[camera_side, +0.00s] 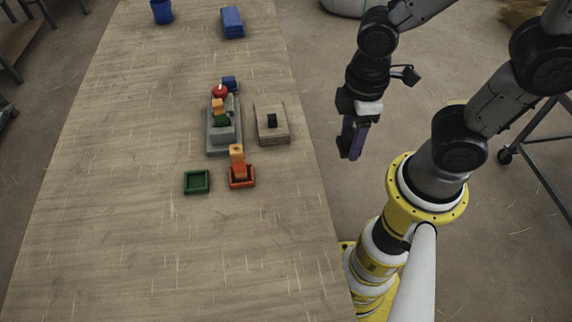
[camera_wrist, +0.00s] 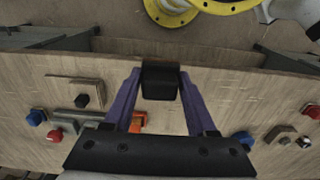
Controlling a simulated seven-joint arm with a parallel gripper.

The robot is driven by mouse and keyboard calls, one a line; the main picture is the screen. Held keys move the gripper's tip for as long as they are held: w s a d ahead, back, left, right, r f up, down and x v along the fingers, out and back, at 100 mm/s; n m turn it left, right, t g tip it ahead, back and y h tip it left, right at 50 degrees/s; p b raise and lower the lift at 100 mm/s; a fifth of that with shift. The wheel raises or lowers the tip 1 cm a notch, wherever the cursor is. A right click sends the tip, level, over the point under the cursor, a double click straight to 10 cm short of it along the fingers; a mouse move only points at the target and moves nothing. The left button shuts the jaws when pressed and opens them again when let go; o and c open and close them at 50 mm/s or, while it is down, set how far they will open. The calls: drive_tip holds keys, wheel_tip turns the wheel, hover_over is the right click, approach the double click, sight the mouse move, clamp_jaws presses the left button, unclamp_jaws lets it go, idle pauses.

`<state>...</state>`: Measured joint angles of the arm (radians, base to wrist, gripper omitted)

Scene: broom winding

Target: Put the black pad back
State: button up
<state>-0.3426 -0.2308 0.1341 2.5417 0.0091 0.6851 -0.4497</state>
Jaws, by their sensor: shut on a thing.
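My gripper (camera_side: 352,140) with purple fingers hangs beside the right edge of the table, high and apart from the objects on it. In the wrist view, my gripper (camera_wrist: 160,85) is shut on a black block (camera_wrist: 160,72), which looks like the black pad. It sits between the fingertips. In the side view it is hard to make out between the fingers. A beige board (camera_side: 278,136) on the table bears another small black block (camera_side: 272,120). A green square tray (camera_side: 197,189) is empty.
A grey stepped base (camera_side: 219,148) holds orange and green blocks, with red and blue pieces at its far end. An orange tray (camera_side: 250,182) holds an upright orange piece (camera_side: 237,160). A blue box (camera_side: 232,22) and blue cup (camera_side: 162,11) stand far back. The near table is clear.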

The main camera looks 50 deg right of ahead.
drive_tip(key=w+a+f, duration=0.3)
drive_tip(key=w+f, duration=0.1)
drive_tip(key=w, duration=0.3)
hover_over(286, 171)
drive_tip(key=s, duration=0.1)
drive_tip(key=f, duration=0.4)
drive_tip(key=shift+s+d, duration=0.1)
drive_tip(key=shift+d, duration=0.15)
drive_tip(key=shift+w+a+f, duration=0.2)
drive_tip(key=shift+w+f, duration=0.35)
drive_tip(key=shift+f, duration=1.75)
drive_tip(key=shift+f, duration=0.1)
drive_tip(key=o, duration=1.3)
drive_tip(key=shift+w, duration=0.1)
